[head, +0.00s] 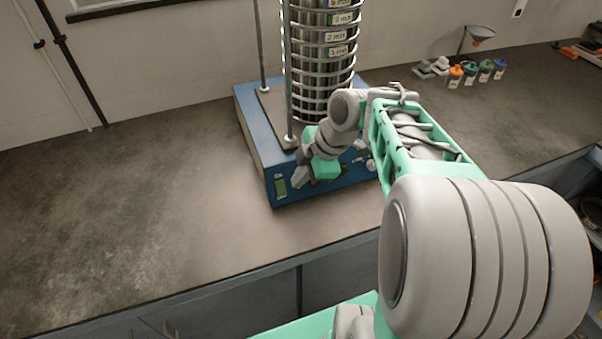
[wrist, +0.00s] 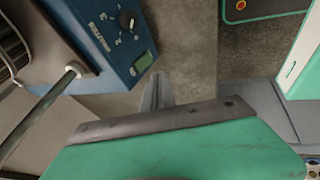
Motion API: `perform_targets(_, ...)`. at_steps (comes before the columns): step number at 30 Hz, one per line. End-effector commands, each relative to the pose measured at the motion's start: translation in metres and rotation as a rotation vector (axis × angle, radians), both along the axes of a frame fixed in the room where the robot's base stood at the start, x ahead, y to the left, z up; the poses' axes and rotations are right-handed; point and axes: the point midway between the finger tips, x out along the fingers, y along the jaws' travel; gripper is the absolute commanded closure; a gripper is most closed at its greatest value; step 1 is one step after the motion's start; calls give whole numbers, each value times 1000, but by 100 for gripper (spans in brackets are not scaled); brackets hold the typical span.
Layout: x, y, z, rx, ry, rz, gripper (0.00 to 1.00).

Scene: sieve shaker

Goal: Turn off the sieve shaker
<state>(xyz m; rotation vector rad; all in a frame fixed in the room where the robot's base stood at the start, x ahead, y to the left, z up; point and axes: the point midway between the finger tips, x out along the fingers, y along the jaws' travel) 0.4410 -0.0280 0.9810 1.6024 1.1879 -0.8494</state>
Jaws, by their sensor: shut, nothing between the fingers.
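The sieve shaker (head: 252,128) has a blue base on the counter, with a stack of metal sieves (head: 337,37) held between upright rods. My gripper (head: 301,178) is shut and empty, close in front of the panel near the display. In the wrist view its fingertips (wrist: 157,88) are beside the display; contact cannot be told.
Several small bottles with coloured caps (head: 470,73) and a funnel on a stand (head: 481,34) are at the back right. The counter (head: 120,210) left of the shaker is clear. Its front edge runs below the shaker.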

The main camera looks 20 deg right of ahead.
Motion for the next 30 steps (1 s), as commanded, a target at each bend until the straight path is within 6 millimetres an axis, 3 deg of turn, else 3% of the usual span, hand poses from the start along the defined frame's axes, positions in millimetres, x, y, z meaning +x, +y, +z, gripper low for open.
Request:
perform_targets(7, 15, 18, -51, 1, 6, 2, 100)
perform_targets(12, 36, 19, -70, 0, 3, 1, 100)
perform_targets(18, 47, 18, -79, -2, 0, -1, 100)
perform_targets(30, 49, 18, -86, -1, -24, -1, 100)
